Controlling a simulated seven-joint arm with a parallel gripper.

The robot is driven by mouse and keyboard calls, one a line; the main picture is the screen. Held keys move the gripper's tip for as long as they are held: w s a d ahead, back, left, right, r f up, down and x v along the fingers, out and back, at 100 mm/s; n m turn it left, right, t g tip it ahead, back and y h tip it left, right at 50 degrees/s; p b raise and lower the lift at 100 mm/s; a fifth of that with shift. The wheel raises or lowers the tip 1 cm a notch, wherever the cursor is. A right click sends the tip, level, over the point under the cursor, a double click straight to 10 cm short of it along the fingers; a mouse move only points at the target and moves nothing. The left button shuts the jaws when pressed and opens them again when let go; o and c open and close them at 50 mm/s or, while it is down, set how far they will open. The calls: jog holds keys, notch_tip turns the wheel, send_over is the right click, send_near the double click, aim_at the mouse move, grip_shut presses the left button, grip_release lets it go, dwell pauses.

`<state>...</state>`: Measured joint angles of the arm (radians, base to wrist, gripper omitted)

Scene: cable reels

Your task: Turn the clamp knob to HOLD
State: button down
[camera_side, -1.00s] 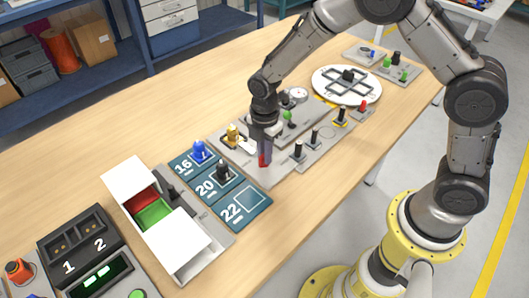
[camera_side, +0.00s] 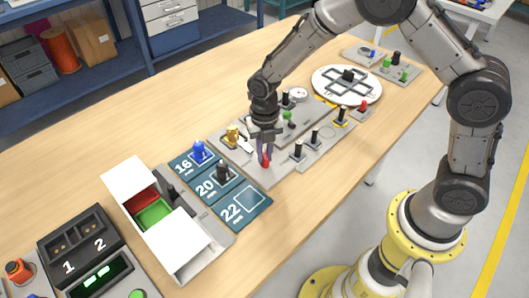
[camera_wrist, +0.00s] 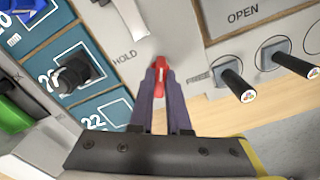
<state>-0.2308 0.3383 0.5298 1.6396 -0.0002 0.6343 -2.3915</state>
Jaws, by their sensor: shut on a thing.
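The clamp knob is a red handle (camera_wrist: 159,68) between the fingertips of my gripper (camera_wrist: 159,82) in the wrist view. The fingers are shut on it, and only its upper part shows past them. The printed word HOLD (camera_wrist: 125,56) is on the grey plate to the knob's left, and a partly readable label (camera_wrist: 198,77) is to its right. The knob's tip points up the picture, between the two labels. In the side view my gripper (camera_side: 265,158) is low over the grey panel (camera_side: 282,177), with a bit of red at its fingertips.
Black posts (camera_side: 298,150) stand close to the right of my gripper. The blue mat (camera_side: 262,206) marked 16, 20 and 22 lies to the left, with a black piece (camera_side: 222,170) on its middle square. A plate marked OPEN (camera_wrist: 243,14) is nearby.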

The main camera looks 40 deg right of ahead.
jog(key=n, duration=0.6)
dwell(0.3)
jog(key=c, duration=0.9)
grip_release()
